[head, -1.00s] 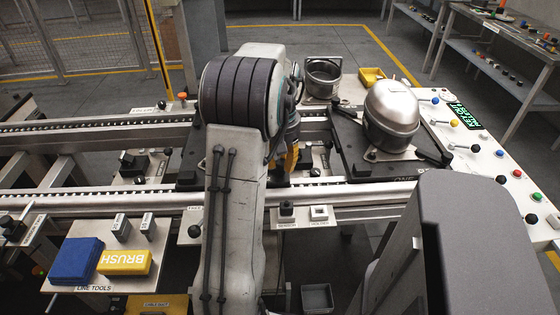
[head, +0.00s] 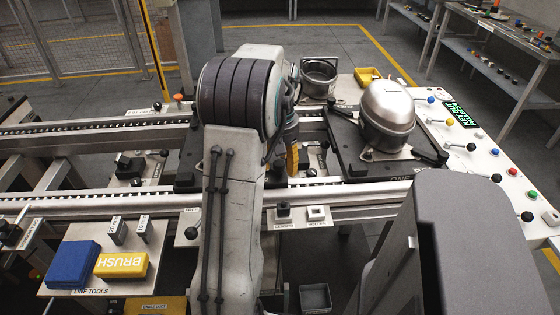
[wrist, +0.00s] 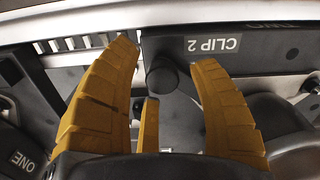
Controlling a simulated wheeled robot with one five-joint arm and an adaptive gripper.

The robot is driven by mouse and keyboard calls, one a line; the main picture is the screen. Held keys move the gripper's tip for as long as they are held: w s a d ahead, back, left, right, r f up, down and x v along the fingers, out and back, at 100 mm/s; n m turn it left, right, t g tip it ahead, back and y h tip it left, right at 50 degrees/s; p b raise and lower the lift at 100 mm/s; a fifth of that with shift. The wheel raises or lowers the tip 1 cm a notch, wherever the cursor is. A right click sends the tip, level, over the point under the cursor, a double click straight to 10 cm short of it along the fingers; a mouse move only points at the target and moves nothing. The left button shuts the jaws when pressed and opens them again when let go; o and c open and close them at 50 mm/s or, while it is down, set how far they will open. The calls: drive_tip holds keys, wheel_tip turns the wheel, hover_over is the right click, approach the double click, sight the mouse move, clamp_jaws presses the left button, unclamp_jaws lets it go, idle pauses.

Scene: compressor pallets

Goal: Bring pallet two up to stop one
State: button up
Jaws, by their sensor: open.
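My gripper (wrist: 165,105) is open, its yellow fingers spread to either side of a round black knob (wrist: 163,75). I cannot tell whether they touch it. The knob is by a dark plate (wrist: 285,55) marked "CLIP 2", with an upside-down "TWO" at its top right. In the head view my gripper (head: 292,158) is mostly hidden behind my arm, over the rails. A dark pallet part (head: 187,165) shows left of my arm; the rest is hidden. To the right, a silver compressor (head: 388,108) sits on a dark pallet (head: 350,160) marked "ONE".
Silver rails (head: 90,200) run across the view. A line tools plate (head: 60,240) holds a blue block and yellow brush at lower left. A panel (head: 500,165) with coloured knobs is at right. An empty grey bin (head: 315,298) is below the rails.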

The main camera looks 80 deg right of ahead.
drive_tip(key=shift+r, duration=0.15)
wheel_tip(320, 180, up, 12)
idle(0.5)
